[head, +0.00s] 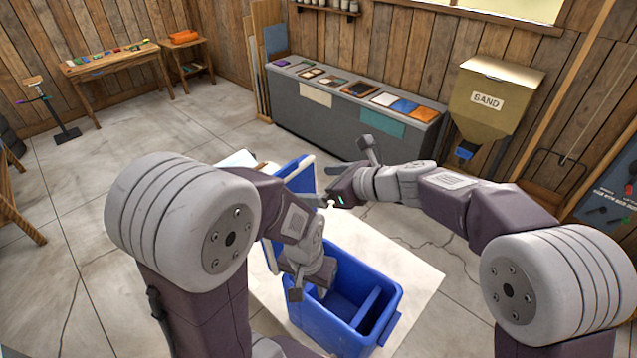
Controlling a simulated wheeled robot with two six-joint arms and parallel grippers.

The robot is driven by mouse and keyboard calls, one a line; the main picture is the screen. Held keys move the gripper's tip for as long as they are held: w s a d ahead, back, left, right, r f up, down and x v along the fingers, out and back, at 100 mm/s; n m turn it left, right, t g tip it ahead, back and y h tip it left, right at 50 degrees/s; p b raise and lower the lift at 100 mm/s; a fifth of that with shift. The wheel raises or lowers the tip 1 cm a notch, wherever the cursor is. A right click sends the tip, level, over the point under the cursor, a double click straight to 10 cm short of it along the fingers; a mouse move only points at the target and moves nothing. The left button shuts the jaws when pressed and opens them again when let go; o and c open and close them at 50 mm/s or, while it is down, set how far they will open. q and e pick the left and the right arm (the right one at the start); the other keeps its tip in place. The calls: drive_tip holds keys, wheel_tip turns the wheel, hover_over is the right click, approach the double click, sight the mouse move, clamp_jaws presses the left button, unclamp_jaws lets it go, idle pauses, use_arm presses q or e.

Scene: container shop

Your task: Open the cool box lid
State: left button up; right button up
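The blue cool box (388,325) stands on a pale mat, its top uncovered, with a blue divider inside. A blue panel (299,172), seemingly its lid, stands raised and tilted behind my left arm at the box's left side; much of it is hidden. My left gripper (318,290) is low over the box's left part, its fingers mostly hidden, so its opening cannot be judged. My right gripper (328,201) is above and behind the box, pointing left near the panel's right edge. I cannot tell whether it touches the panel or how far its fingers are apart.
The pale mat (415,268) lies on the concrete floor. A grey counter (340,122) with sample tiles stands behind, beside a yellow sand bin (490,100). A wooden bench (110,62) is at the back left. Open floor lies to the left.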

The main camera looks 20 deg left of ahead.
drive_tip(key=shift+d, duration=0.1)
drive_tip(key=b+v, duration=0.3)
drive_tip(key=v, duration=0.6)
